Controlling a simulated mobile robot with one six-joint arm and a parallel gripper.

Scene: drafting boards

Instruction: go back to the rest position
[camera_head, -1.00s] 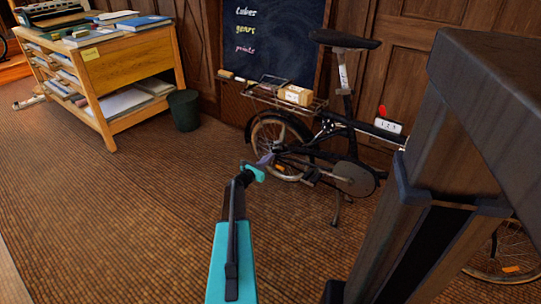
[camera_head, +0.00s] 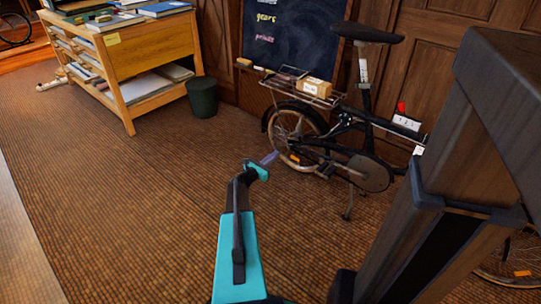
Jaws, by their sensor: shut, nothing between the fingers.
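My gripper (camera_head: 270,158) is at the end of my teal and black arm, near the middle of the picture. Its fingers look shut, with nothing seen between them.
A black bicycle (camera_head: 345,165) stands ahead, with a small box (camera_head: 314,87) on its rack. A wooden shelf unit (camera_head: 150,57) and a dark green bin (camera_head: 202,97) stand at the left. A chalkboard (camera_head: 290,40) leans behind. The brown floor (camera_head: 120,210) at left is clear.

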